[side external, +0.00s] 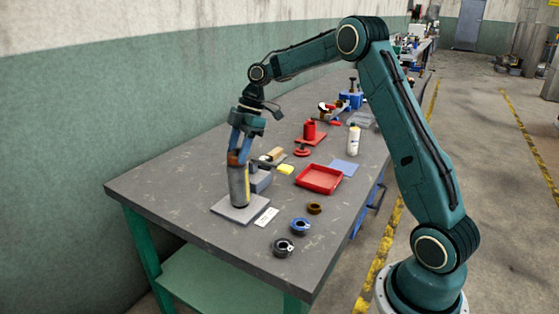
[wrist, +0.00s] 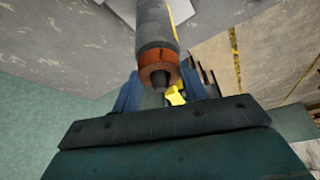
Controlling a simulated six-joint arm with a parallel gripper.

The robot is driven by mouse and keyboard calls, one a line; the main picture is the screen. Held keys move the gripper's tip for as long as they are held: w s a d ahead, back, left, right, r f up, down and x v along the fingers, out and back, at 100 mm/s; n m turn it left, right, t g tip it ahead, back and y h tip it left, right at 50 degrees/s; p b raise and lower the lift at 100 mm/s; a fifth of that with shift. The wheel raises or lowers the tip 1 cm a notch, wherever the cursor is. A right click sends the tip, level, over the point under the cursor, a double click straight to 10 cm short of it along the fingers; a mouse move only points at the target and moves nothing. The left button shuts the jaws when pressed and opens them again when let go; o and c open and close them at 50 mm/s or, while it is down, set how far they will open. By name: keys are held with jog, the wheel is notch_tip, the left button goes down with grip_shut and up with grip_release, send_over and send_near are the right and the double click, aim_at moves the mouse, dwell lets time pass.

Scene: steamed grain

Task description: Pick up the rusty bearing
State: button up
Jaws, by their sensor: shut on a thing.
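The rusty bearing (side external: 314,208) is a small brown ring lying flat on the grey workbench, in front of the red tray. My gripper (side external: 238,156) is away from it, to its left and higher. Its blue fingers are shut on the orange-banded upper end of a grey cylinder (side external: 239,186), upright over a light square plate (side external: 222,208). I cannot tell whether the cylinder touches the plate. In the wrist view the cylinder (wrist: 154,20) sits between the fingers (wrist: 158,88). The bearing cannot be made out there.
A blue ring (side external: 300,226) and a dark ring (side external: 283,247) lie near the bearing. The red tray (side external: 320,180) is behind it. A white card (side external: 265,217), yellow block (side external: 286,169) and white bottle (side external: 353,139) are also on the workbench (side external: 165,190). The bench's left end is clear.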

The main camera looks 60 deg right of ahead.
jog(key=shift+r, duration=4.55)
